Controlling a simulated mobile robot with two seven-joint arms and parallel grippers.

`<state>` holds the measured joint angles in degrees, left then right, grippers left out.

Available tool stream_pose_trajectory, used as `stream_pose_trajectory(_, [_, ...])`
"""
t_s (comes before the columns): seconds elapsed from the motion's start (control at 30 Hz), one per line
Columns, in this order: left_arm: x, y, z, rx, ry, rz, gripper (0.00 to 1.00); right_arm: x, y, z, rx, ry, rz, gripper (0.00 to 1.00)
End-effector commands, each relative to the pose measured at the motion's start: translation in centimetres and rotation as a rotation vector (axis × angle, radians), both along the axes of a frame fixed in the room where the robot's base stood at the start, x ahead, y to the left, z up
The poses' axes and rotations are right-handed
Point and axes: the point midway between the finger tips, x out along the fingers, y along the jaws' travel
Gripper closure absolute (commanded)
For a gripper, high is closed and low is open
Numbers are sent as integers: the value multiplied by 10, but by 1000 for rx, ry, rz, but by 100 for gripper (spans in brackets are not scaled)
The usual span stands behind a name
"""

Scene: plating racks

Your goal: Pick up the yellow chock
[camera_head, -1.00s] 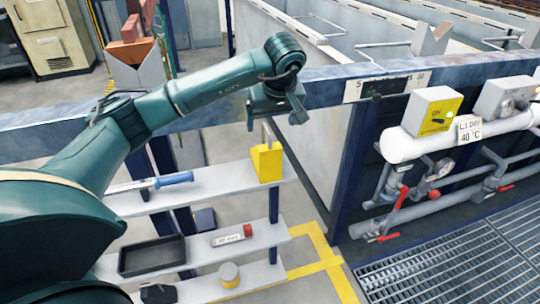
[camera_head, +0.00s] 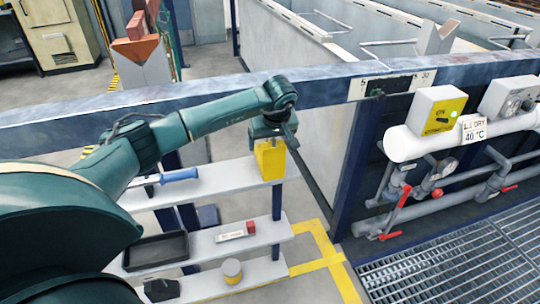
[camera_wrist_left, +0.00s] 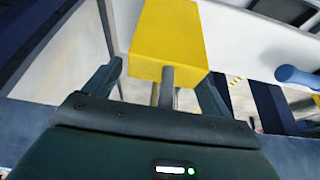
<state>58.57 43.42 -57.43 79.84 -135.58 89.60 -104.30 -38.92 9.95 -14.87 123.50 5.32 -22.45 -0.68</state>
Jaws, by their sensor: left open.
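The yellow chock (camera_head: 270,160) stands at the right end of the top shelf. It also shows in the left wrist view (camera_wrist_left: 168,42), with a grey metal rod (camera_wrist_left: 167,82) at its near side. My left gripper (camera_head: 272,130) is directly above and behind the chock in the head view. In the left wrist view my left gripper (camera_wrist_left: 158,82) is open, its two fingers apart on either side of the rod. I cannot tell whether either finger touches the rod. My right gripper is not in view.
A blue-handled tool (camera_head: 178,175) lies on the top shelf (camera_head: 225,175). Lower shelves hold a black tray (camera_head: 155,251), a small red-and-white box (camera_head: 236,231) and a round yellow-grey item (camera_head: 232,271). A blue rail (camera_head: 215,95) runs behind. Pipes with red valves (camera_head: 400,205) are at right.

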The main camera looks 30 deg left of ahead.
Motion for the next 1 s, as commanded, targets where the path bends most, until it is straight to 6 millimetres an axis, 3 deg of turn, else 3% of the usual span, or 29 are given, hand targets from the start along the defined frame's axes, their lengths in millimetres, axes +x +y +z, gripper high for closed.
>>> stream_pose_trajectory(0.07, [0, 0, 0, 0, 0, 0, 16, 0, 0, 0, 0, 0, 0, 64])
stream_pose_trajectory(1.0, [0, 0, 1, 0, 0, 0, 93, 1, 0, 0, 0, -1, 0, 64])
